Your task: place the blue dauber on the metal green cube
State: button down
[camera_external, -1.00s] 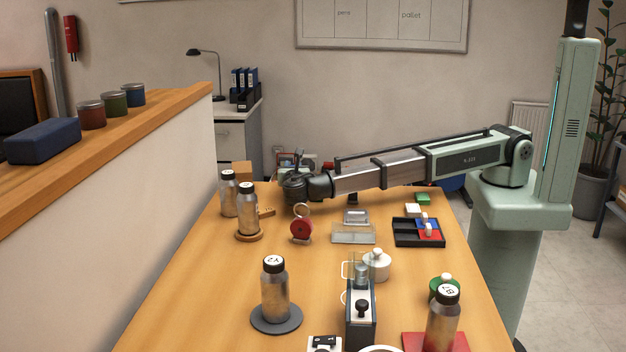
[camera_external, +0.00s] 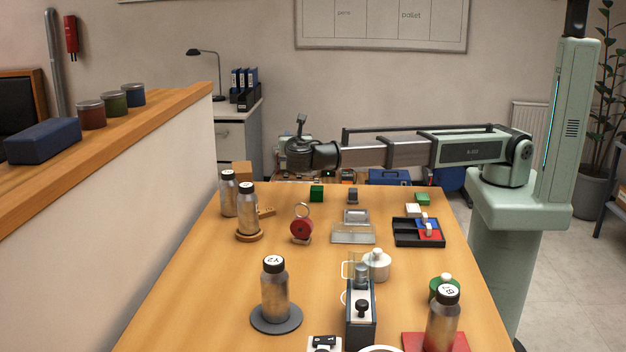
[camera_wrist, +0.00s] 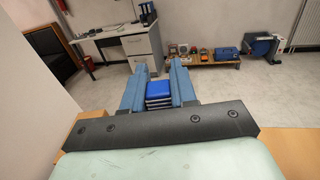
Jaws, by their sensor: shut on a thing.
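In the wrist view, my gripper (camera_wrist: 160,69) is shut on a blue block (camera_wrist: 158,89) with pale bands along its near side. I cannot tell for sure whether this is the blue dauber. In the external view, my wrist is raised above the far end of the table. The fingers and the held block are hidden there. A green cube (camera_external: 317,193) sits on the table below the wrist, near the far edge. A flatter green block (camera_external: 423,198) lies farther right.
A dark block (camera_external: 353,196) sits right of the green cube. Metal bottles (camera_external: 247,210) stand at the left. A red round piece with a ring (camera_external: 301,230) stands nearer the camera.

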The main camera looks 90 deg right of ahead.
jog(key=s+a+r+n+t+y, duration=0.1)
jog(key=s+a+r+n+t, duration=0.15)
jog(key=s, duration=0.65)
jog(key=n+t+y, duration=0.4)
jog(key=t, duration=0.3)
send_over(313, 186)
jog(key=shift+d+f, duration=0.1)
jog(key=shift+f, duration=4.4)
jog(key=shift+f, duration=0.1)
jog(key=c, duration=0.9)
grip_release()
